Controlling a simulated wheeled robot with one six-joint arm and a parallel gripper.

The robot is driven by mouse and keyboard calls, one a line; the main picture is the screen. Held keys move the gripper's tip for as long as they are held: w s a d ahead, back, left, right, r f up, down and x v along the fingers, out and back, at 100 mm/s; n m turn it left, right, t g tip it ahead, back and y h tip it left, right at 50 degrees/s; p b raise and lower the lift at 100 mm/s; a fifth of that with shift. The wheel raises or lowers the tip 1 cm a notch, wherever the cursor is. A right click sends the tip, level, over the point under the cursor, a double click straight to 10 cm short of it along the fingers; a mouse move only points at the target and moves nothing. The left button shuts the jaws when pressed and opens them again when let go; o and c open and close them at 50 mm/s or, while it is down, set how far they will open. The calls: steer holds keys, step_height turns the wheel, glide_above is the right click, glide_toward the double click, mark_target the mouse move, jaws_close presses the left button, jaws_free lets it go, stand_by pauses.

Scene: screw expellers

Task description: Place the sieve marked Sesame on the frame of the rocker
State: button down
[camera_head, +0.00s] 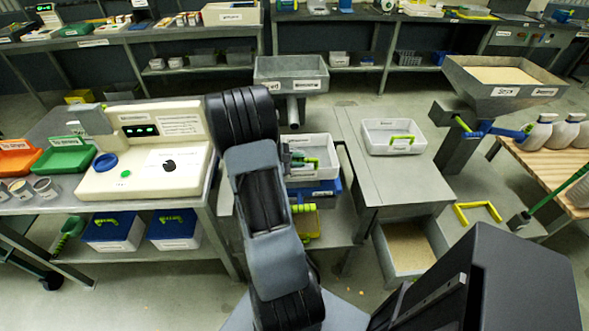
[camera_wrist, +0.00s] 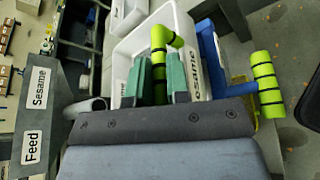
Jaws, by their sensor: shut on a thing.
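A white tray-like sieve (camera_head: 318,148) with a yellow-green handle is in the middle of the head view, partly behind my arm. In the wrist view the white sieve (camera_wrist: 196,25) fills the upper middle, and a label on its wall appears to read Sesame. My gripper (camera_wrist: 158,78) has its teal fingers on either side of the yellow-green handle (camera_wrist: 160,45) and is shut on it. The gripper (camera_head: 297,160) is largely hidden in the head view. A blue part (camera_head: 322,187), perhaps of the rocker, is below the sieve; I cannot tell whether they touch.
A grey hopper (camera_head: 291,67) stands behind, its labels reading Feed and Sesame in the wrist view (camera_wrist: 38,110). Another white tray (camera_head: 393,124) with a green handle sits on the right table. A cream machine (camera_head: 150,140) stands left. A grey bin (camera_head: 382,237) is on the floor.

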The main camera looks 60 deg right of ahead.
steer(key=shift+w+d+f, duration=0.25)
steer(key=shift+w+f, duration=0.15)
steer(key=shift+f, duration=0.15)
steer(key=shift+w+d+f, duration=0.2)
steer(key=shift+w+f, duration=0.2)
steer(key=shift+f, duration=0.15)
steer(key=shift+w+d+f, duration=0.1)
steer(key=shift+w+f, duration=0.05)
steer(key=shift+f, duration=1.6)
steer(key=c, duration=1.1)
jaws_free()
